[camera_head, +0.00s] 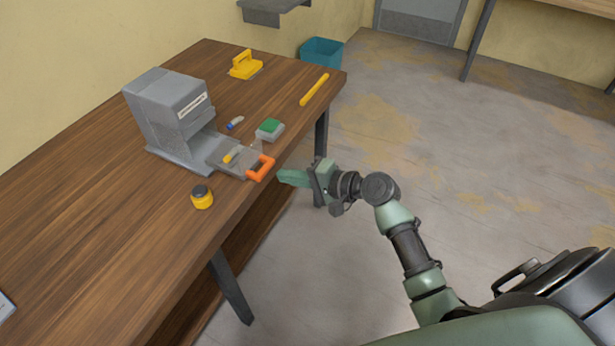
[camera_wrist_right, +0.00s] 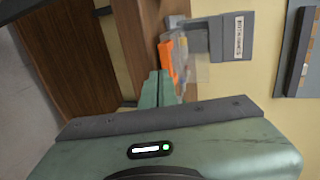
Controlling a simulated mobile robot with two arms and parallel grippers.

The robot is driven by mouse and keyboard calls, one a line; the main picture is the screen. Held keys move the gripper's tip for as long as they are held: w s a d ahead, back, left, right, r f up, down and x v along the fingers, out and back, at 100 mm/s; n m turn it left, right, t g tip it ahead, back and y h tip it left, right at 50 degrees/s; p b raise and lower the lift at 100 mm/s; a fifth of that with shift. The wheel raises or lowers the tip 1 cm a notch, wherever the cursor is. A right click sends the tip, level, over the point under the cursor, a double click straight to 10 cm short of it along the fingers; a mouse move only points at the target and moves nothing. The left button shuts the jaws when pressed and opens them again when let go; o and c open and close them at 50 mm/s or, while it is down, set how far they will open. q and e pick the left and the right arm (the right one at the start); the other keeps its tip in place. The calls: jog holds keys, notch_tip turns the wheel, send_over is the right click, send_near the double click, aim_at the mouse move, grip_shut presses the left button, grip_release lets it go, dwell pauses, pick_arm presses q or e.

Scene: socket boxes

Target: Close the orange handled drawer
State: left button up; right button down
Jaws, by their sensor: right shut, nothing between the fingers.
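A grey box unit (camera_head: 165,105) stands on the wooden table, with a labelled front. Its drawer (camera_head: 222,150) is pulled out toward the table's front edge and carries an orange handle (camera_head: 261,168). A small yellow item (camera_head: 231,157) shows in the drawer. My right gripper (camera_head: 281,177) is shut and empty, just to the right of the handle and apart from it in the head view. In the right wrist view, the green fingers (camera_wrist_right: 158,88) point toward the orange handle (camera_wrist_right: 166,60), with the grey unit (camera_wrist_right: 232,38) behind. My left gripper is not in view.
A yellow-and-black round item (camera_head: 201,197), a green-topped box (camera_head: 270,129), a small blue-and-white item (camera_head: 235,123), a yellow bar (camera_head: 314,90) and a yellow handled tool (camera_head: 245,65) lie on the table (camera_head: 90,215). A teal bin (camera_head: 322,52) stands on the floor behind.

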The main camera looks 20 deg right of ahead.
aim_at(233, 152)
jog(key=shift+w+a, duration=0.9)
jog(key=shift+w, duration=0.25)
jog(key=shift+w+a+r, duration=0.1)
jog(key=shift+w+a, duration=0.2)
jog(key=shift+w, duration=0.1)
jog(key=w+a, duration=0.2)
jog(key=w, duration=0.1)
jog(key=w+a+b, duration=0.1)
jog(key=w+a, duration=0.2)
jog(key=w, duration=0.1)
jog(key=w+a, duration=0.3)
jog(key=shift+w+a+b, duration=0.1)
jog(key=shift+w+b, duration=0.1)
jog(key=shift+b, duration=0.2)
jog(key=shift+w+a, duration=0.25)
jog(key=shift+w, duration=0.1)
jog(key=shift+r, duration=0.2)
